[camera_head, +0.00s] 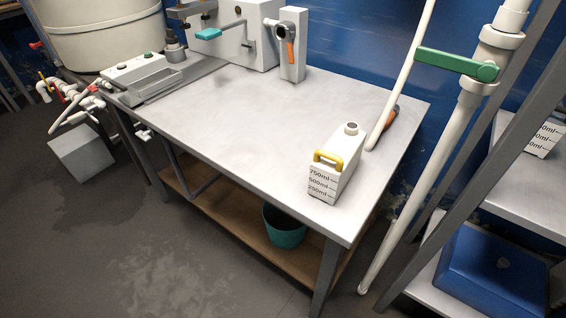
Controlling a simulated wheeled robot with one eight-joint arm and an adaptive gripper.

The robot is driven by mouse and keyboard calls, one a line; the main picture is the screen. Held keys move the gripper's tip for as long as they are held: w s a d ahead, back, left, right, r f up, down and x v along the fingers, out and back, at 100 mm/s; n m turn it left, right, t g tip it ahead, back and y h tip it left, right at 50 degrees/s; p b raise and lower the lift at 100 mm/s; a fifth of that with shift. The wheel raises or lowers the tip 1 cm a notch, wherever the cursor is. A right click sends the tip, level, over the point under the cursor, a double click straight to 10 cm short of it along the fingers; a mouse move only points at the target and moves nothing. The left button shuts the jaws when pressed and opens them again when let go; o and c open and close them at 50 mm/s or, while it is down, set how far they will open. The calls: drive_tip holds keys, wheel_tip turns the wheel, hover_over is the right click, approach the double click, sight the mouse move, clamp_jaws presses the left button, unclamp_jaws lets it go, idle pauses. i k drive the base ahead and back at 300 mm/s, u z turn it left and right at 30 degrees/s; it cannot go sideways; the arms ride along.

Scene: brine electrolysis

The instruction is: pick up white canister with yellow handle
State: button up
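A white canister (338,166) stands upright on the grey metal table (240,125), near its front right corner. Its yellow handle (328,159) is on the side facing the camera, above printed volume marks. A round dark-rimmed opening is on its top. My gripper does not show in this view.
A white pipe with a green lever (456,63) rises right of the table. An orange-and-black tool (388,120) lies behind the canister. White devices stand at the table's back, and a teal bucket (284,228) is on the lower shelf. The table's middle is clear.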

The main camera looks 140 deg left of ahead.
sight(331, 166)
drive_tip(key=z, duration=5.65)
